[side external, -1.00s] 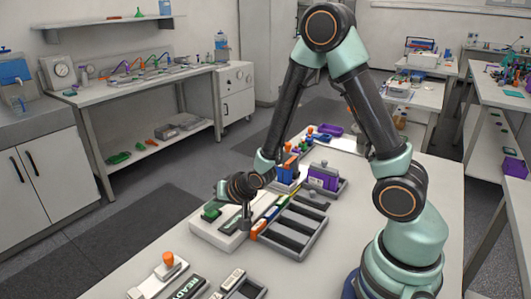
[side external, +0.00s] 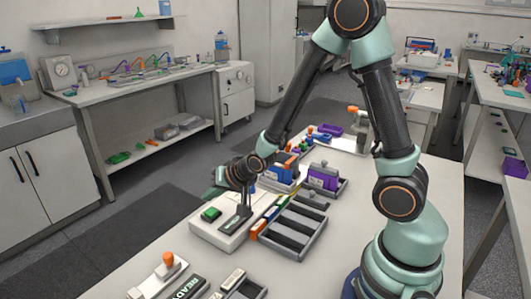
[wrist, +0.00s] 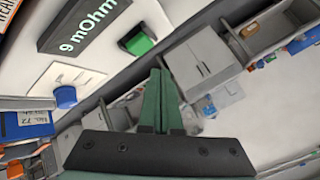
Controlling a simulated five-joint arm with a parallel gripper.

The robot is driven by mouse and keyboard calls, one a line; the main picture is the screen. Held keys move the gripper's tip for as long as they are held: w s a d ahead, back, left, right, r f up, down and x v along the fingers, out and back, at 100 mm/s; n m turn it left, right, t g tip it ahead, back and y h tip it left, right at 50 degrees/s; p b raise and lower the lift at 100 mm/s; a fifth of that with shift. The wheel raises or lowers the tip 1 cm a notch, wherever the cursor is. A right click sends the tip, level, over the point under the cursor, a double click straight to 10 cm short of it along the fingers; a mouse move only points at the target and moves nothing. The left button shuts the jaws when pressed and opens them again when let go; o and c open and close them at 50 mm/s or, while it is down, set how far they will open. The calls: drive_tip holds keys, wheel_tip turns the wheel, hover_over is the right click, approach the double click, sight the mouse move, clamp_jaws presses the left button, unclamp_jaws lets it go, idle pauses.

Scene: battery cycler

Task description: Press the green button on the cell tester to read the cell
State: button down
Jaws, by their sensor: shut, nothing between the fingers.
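The cell tester (side external: 214,237) is a white box on the bench in the side external view. Its green button (side external: 211,214) is on its left top side; it also shows in the wrist view (wrist: 137,42). The dark display beside the button reads "9 mOhm" in the wrist view (wrist: 85,25) and shows in the side external view (side external: 236,221). My gripper (side external: 246,208) is shut and empty, above the tester and right of the button. Its green fingers (wrist: 160,75) look apart from the button.
Right of the tester stands a grey tray (side external: 295,232) with dark slots. Behind are blue blocks (side external: 283,173) and a purple block (side external: 323,177). In front are a "READY" display (side external: 188,288) and an orange knob (side external: 168,259).

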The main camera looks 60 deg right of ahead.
sight(214, 213)
drive_tip(key=shift+r, duration=1.45)
drive_tip(key=shift+s+r, duration=0.1)
drive_tip(key=shift+r, duration=0.15)
drive_tip(key=s+r+n+g, duration=0.3)
drive_tip(key=s+r+n, duration=0.5)
drive_tip(key=s+r, duration=0.4)
drive_tip(key=s, duration=0.4)
drive_tip(key=shift+d+r+g, duration=0.3)
drive_tip(key=shift+d+r, duration=0.05)
drive_tip(key=shift+d, duration=0.05)
